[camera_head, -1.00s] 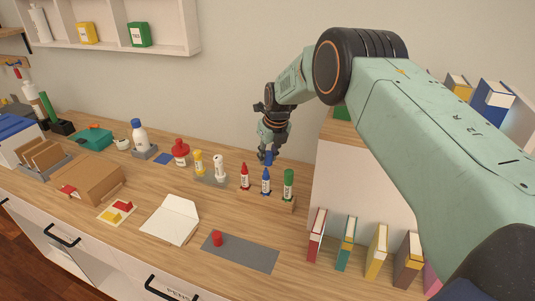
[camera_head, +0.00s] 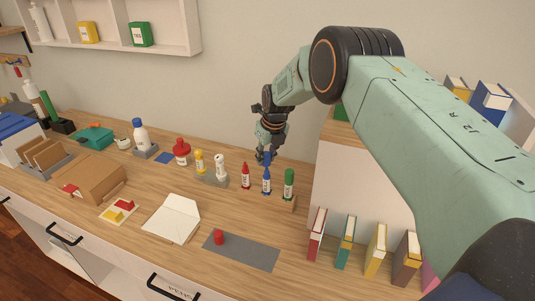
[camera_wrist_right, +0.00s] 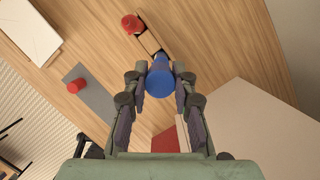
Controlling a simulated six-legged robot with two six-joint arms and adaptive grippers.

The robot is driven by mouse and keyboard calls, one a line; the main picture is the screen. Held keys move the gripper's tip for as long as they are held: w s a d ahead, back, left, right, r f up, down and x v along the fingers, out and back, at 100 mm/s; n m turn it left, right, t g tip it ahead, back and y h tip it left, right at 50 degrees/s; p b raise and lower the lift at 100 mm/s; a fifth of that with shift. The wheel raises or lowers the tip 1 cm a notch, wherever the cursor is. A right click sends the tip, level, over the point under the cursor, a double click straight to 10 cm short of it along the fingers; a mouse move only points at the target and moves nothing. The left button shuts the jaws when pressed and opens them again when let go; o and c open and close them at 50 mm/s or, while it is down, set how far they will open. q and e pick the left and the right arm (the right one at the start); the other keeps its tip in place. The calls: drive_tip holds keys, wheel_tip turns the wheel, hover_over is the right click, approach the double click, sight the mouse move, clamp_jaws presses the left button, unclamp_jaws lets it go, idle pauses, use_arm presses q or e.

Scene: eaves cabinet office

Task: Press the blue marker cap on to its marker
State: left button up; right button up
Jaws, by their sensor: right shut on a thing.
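My right gripper (camera_head: 266,157) is shut on the blue cap (camera_wrist_right: 160,78), which sits between its fingertips in the wrist view. In the head view the fingers point down right above the blue marker (camera_head: 266,185). The marker stands upright between a red marker (camera_head: 245,177) and a green marker (camera_head: 289,184). The cap and the marker's tip line up closely in the head view; I cannot tell whether they touch. In the wrist view the cap hides most of the blue marker. My left gripper is not in view.
A red cap (camera_head: 219,237) stands on a grey mat (camera_head: 250,252) at the front. A white notebook (camera_head: 172,220) lies to its left. Bottles, including a red-topped one (camera_head: 181,152), stand left of the markers. Books (camera_head: 376,252) and a white panel are close on the right.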

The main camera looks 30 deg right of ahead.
drive_tip(key=shift+d+f, duration=0.1)
idle(0.5)
drive_tip(key=shift+f, duration=0.15)
drive_tip(key=shift+f+b, duration=0.3)
drive_tip(key=shift+f, duration=0.15)
drive_tip(key=shift+f, duration=0.2)
drive_tip(key=shift+f, duration=0.1)
drive_tip(key=shift+f+b, duration=0.3)
drive_tip(key=shift+b, duration=0.1)
drive_tip(key=shift+f, duration=0.1)
